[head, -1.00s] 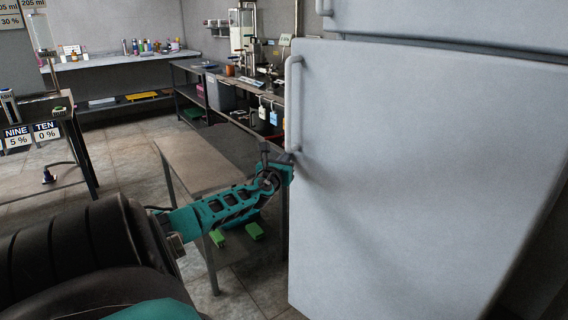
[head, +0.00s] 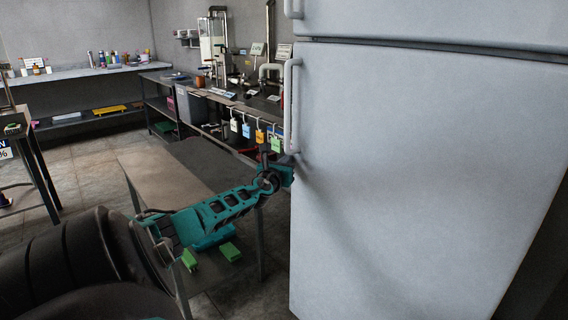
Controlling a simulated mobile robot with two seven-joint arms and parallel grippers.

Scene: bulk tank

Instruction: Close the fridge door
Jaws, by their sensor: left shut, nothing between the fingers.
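The fridge door (head: 420,190) is the large white lower door at the right. It looks flush or almost flush with the upper door (head: 430,18), with a thin dark seam between them. Its vertical handle (head: 290,105) is on its left edge. My left gripper (head: 284,174) is shut and empty. It is at the door's left edge, just below the handle, and appears to touch the door there; exact contact is hard to tell. My right gripper is not in view.
A small table (head: 150,180) stands left of the fridge, close to my left arm. Green blocks (head: 230,252) show below that arm. A bench with equipment (head: 215,95) runs along the back wall. Tiled floor (head: 90,180) is open at the left.

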